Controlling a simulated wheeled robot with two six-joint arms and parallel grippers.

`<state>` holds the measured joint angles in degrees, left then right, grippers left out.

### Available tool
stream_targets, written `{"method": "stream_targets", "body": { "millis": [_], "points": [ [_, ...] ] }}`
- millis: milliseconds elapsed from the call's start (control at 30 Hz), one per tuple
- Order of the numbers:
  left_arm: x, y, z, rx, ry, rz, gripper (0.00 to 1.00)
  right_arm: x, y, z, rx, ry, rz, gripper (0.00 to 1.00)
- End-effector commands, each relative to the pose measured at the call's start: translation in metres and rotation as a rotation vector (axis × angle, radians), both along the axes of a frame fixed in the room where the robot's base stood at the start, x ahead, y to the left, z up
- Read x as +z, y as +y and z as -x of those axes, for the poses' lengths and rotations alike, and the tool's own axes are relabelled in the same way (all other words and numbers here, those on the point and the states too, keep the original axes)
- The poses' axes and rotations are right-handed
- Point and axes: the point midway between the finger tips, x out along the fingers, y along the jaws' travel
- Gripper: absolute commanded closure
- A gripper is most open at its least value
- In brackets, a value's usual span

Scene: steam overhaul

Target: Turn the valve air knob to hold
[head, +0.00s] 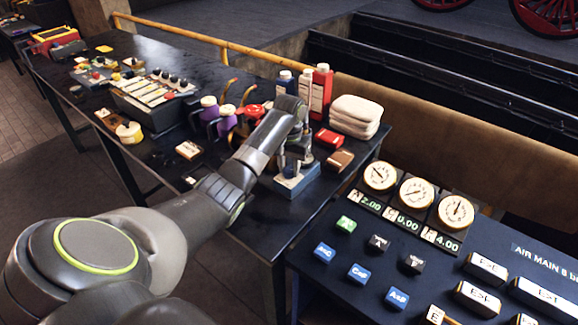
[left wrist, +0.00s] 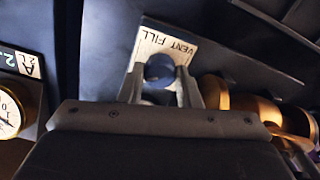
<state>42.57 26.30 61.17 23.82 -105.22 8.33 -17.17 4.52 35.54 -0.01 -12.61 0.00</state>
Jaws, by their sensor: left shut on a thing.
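The valve air knob (left wrist: 160,68) is a dark rounded knob on a pale plate (left wrist: 150,42) in the left wrist view. The plate reads VENT and FILL; a hold mark cannot be made out, and the knob's exact setting cannot be told. My left gripper (left wrist: 161,82) is shut on the knob, one finger on each side. In the head view my left gripper (head: 297,150) reaches down over a blue-based fixture (head: 297,184) on the dark bench and hides the knob. My right gripper is in neither view.
Red and white bottles (head: 320,88) and folded white cloths (head: 355,115) stand just behind the fixture. Purple-topped containers (head: 225,120) are to its left. A panel with gauges (head: 416,194) and lettered blocks is at the right front.

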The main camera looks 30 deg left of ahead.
Motion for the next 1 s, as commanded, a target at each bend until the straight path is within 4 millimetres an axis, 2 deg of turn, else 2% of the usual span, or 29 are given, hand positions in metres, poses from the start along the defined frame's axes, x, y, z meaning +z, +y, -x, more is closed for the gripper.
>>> {"method": "stream_targets", "body": {
  "millis": [167,367,567,800,1000],
  "points": [
    [0.001,0.000,0.000,0.006,0.000,0.000,0.92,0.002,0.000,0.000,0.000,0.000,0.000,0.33],
    [0.005,0.000,0.000,0.059,0.001,0.000,0.92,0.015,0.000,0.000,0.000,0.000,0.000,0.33],
    [0.008,0.000,0.000,0.186,0.002,0.001,0.92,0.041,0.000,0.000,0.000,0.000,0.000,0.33],
    [0.008,0.000,0.000,0.404,0.002,-0.001,0.92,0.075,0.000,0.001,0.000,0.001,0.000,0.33],
    [0.007,0.000,0.000,0.593,0.001,0.000,0.92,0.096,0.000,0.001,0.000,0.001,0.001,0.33]
  ]
}}
